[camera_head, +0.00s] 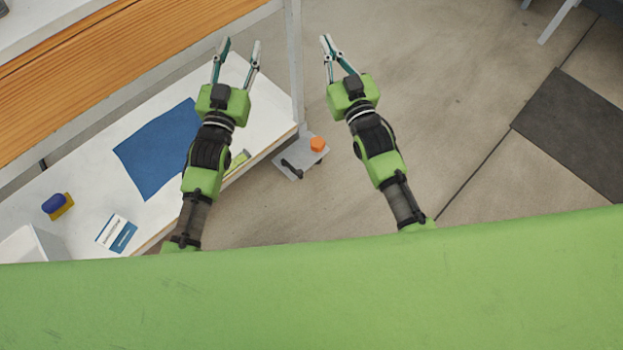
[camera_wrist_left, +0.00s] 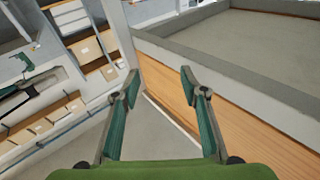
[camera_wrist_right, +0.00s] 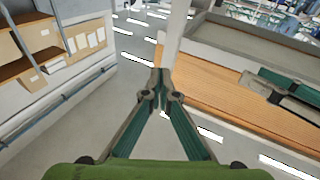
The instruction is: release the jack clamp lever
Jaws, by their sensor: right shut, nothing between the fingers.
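A grey plate (camera_head: 301,157) sticks out beside the white bench's edge, between my two arms in the head view. It carries an orange round knob (camera_head: 317,144) and a dark, lever-like bar (camera_head: 291,168); I cannot tell for certain that this bar is the jack clamp lever. My left gripper (camera_head: 239,46) is open and empty, further up the picture than the plate. It also shows open in the left wrist view (camera_wrist_left: 160,74). My right gripper (camera_head: 327,41) is shut and empty, over the floor. Its fingertips meet in the right wrist view (camera_wrist_right: 160,76).
The white bench (camera_head: 80,178) holds a blue mat (camera_head: 160,147), a blue-and-yellow item (camera_head: 57,205) and a card (camera_head: 117,233). A pale post (camera_head: 294,60) stands between the grippers. A wooden surface (camera_head: 110,65) lies upper left. The floor to the right is mostly clear.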

